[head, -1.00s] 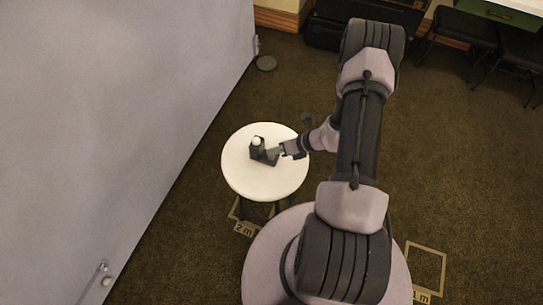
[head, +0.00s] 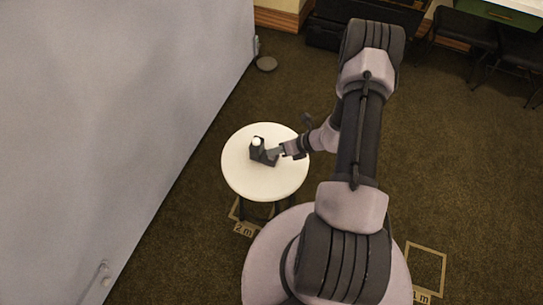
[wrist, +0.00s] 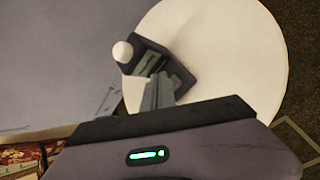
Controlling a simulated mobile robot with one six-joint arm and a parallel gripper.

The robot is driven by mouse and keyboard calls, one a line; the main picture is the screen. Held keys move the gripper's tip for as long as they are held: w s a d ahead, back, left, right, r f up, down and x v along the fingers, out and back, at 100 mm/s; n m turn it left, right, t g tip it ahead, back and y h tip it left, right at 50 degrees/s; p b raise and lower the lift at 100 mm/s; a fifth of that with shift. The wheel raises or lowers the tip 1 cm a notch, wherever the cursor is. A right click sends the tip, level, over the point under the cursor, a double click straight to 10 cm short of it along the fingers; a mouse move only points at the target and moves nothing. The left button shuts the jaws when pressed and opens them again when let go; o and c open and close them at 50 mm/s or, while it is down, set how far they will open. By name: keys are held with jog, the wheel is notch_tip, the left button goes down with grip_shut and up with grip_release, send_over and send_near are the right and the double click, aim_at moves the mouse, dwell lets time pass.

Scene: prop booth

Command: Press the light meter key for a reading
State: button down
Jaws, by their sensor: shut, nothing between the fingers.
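The light meter (head: 257,153) is a small dark device with a white dome, standing on a round white table (head: 245,181). In the wrist view the meter (wrist: 148,57) shows its white dome at the upper left and a greyish panel on its face. My gripper (head: 274,152) is shut and empty, with its tips at the meter in the head view. In the wrist view the shut fingers (wrist: 158,92) overlap the lower part of the meter's face. They hide the key, and I cannot tell whether they touch it.
A large pale backdrop (head: 110,110) stands close on the left of the table. Floor marks (head: 244,229) lie below the table. Dark chairs (head: 470,32) and a dark case are at the back. The carpet to the right is open.

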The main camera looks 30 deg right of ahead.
aim_at(274, 158)
dwell(0.5)
jog(key=shift+f+b, duration=0.4)
jog(key=shift+f, duration=0.05)
jog(key=shift+f+b, duration=0.35)
jog(key=shift+f, duration=0.1)
dwell(0.3)
jog(key=shift+r, duration=0.1)
jog(key=shift+r+p, duration=0.65)
jog(key=shift+r, duration=0.15)
notch_tip(274, 158, up, 5)
jog(key=p, duration=0.3)
jog(key=shift+p, duration=0.4)
dwell(0.5)
